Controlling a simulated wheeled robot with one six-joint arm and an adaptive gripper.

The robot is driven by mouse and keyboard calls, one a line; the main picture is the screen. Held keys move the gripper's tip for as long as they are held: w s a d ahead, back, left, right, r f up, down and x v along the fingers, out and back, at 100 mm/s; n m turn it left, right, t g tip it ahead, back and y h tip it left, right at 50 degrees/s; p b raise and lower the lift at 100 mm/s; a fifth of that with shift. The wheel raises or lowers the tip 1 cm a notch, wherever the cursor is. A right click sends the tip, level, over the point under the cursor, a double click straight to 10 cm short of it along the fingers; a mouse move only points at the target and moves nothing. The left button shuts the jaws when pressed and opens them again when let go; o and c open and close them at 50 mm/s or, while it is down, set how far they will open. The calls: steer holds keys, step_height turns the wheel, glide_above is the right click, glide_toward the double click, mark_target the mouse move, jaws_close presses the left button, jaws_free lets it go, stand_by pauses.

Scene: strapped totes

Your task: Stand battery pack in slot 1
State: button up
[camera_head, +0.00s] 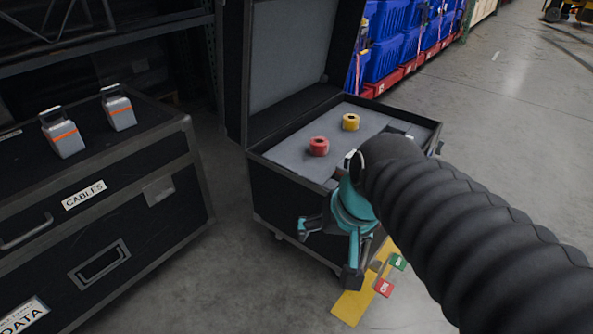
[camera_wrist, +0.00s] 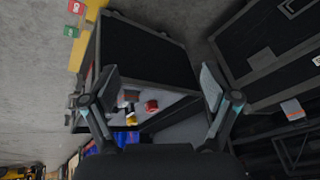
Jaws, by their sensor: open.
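Two grey battery packs with orange bands and handles, a left one (camera_head: 64,138) and a right one (camera_head: 119,112), stand on the closed black case at the left. One pack (camera_wrist: 292,109) shows at the right of the wrist view. An open black case (camera_head: 290,200) holds a grey foam insert (camera_head: 290,152). In the wrist view a small grey and orange item (camera_wrist: 132,97) shows in it, possibly another pack. Slot 1 cannot be made out; my arm hides part of the insert. My gripper (camera_head: 330,252) is open and empty at the open case's front; the wrist view shows both fingers (camera_wrist: 161,80).
A red roll (camera_head: 319,146) and a yellow roll (camera_head: 351,122) sit on the insert. The open case's raised lid (camera_head: 290,50) stands behind. Blue bins (camera_head: 384,60) line the back. A yellow floor strip (camera_head: 350,306) with red and green tags lies in front. Open floor lies at the right.

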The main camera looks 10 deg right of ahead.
steer(key=s+n, duration=0.1)
steer(key=s+n+t+h, duration=0.1)
steer(key=n, duration=0.1)
steer(key=shift+s+d, duration=0.2)
steer(key=shift+s, duration=0.15)
stand_by(1.1)
